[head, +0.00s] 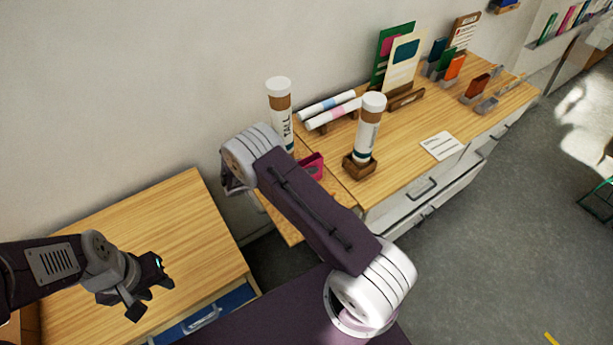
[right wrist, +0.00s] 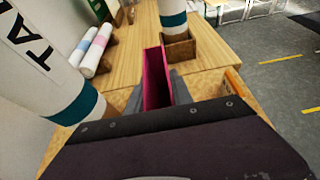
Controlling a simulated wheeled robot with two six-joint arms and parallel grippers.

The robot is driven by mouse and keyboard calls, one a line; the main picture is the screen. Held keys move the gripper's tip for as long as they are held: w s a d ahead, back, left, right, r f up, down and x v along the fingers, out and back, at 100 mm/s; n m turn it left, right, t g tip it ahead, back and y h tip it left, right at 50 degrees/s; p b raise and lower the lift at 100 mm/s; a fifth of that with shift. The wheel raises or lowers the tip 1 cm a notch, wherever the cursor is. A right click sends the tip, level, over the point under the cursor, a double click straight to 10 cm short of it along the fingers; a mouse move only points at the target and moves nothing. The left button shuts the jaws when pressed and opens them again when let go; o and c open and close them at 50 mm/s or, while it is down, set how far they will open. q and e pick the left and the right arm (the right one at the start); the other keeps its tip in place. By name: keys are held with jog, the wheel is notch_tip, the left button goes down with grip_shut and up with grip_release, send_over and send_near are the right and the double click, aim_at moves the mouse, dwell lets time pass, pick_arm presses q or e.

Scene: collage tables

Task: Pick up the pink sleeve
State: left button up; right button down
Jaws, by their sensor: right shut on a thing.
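The pink sleeve (head: 313,165) is a thin, upright, open-topped holder near the tall tubes. In the right wrist view the sleeve (right wrist: 154,82) stands between the two grey fingers of my right gripper (right wrist: 156,98), which is shut on it. In the head view my right arm hides most of that gripper and the lower part of the sleeve. I cannot tell whether the sleeve touches the surface below. My left gripper (head: 152,290) is open and empty above the left wooden table.
A tube marked TALL (head: 281,105) stands just left of the sleeve. Another tube (head: 370,130) stands in a wooden block (head: 358,168) to its right. Two tubes (head: 328,108) lie behind. A white card (head: 440,146) lies farther right. The left table (head: 150,225) is bare.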

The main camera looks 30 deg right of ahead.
jog(key=shift+r, duration=0.1)
notch_tip(320, 180, up, 10)
jog(key=b, duration=0.1)
dwell(0.3)
